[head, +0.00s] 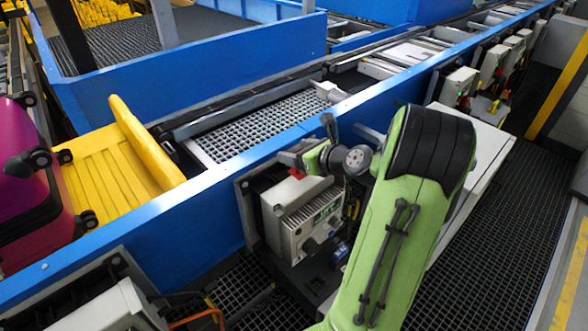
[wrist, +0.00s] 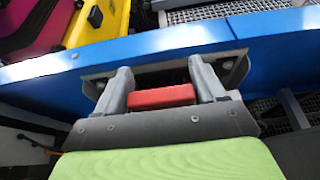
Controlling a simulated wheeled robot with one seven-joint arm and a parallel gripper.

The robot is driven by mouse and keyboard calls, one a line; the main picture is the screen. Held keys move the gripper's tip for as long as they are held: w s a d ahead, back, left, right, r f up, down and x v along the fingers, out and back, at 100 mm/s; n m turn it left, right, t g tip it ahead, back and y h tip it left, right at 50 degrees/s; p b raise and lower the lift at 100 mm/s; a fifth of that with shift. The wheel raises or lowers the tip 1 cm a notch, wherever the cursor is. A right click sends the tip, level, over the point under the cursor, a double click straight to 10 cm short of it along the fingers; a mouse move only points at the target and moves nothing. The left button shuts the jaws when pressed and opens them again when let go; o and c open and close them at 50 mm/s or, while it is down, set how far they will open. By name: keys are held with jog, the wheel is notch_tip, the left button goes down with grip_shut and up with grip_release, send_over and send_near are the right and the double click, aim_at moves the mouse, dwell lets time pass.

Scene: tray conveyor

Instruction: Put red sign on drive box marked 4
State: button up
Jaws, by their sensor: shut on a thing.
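My gripper (head: 304,160) is shut on the small red sign (head: 296,173). In the wrist view the red sign (wrist: 162,96) sits between the two grey fingers of my gripper (wrist: 161,80), in front of the blue conveyor side. In the head view the sign is at the upper edge of a pale grey drive box (head: 300,215) mounted on the conveyor's side. I cannot tell whether the sign touches this box. No number on the box is legible, so I cannot tell whether it is the one marked 4.
A blue conveyor wall (head: 205,210) runs diagonally behind the box. A yellow tray (head: 115,165) and a magenta suitcase (head: 25,195) are on the conveyor at left. More drive boxes (head: 460,85) line the wall at right. Dark grating floor (head: 490,215) lies open at right.

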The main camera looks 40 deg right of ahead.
jog(key=shift+a+f+b, duration=0.15)
jog(key=shift+f+b, duration=0.4)
jog(key=shift+f, duration=1.25)
jog(key=o, duration=1.1)
